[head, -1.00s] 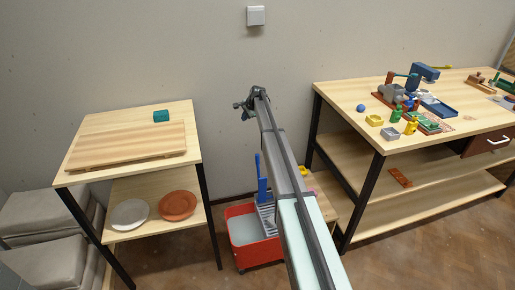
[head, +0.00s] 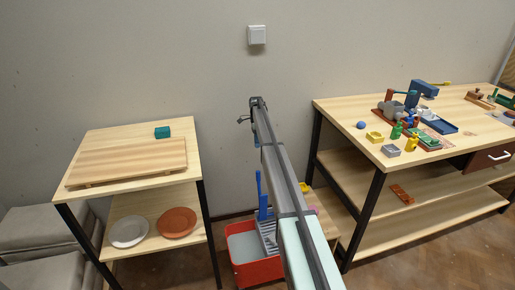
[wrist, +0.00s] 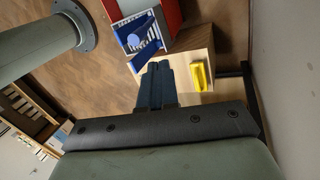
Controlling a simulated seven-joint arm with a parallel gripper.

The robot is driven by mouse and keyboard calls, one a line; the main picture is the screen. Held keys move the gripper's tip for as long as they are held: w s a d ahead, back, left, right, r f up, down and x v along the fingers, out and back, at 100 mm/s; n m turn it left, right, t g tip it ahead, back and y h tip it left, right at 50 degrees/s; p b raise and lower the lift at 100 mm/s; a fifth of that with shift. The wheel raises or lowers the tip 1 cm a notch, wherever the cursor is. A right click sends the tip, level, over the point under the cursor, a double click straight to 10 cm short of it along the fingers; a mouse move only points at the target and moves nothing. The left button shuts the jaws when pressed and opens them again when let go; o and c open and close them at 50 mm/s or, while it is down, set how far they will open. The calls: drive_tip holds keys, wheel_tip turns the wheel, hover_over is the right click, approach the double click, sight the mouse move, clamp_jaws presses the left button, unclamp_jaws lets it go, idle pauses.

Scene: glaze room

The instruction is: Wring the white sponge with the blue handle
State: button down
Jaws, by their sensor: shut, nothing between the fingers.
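A red bucket (head: 262,271) with grey contents stands on the floor between the two tables. A grey slatted wringer (head: 267,236) sits at its right side, with an upright blue handle (head: 260,192). The wrist view shows the bucket (wrist: 172,14) at the top, with the wringer's pale slats (wrist: 150,36) and blue handle (wrist: 133,42) beside it. I cannot make out a white sponge in either view. My gripper (head: 248,119) is high near the wall, above and apart from the bucket. In the wrist view its dark fingers (wrist: 158,78) are together and empty.
A low wooden stand (wrist: 185,55) beside the bucket bears a yellow thing (wrist: 203,76). The right workbench (head: 345,115) carries several small items and tools.

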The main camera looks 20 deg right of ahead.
drive_tip(key=s+a+f, duration=0.1)
drive_tip(key=s+f, duration=0.6)
drive_tip(key=f, duration=0.1)
drive_tip(key=shift+a+f, duration=0.2)
drive_tip(key=shift+f, duration=0.15)
drive_tip(key=shift+s, duration=0.1)
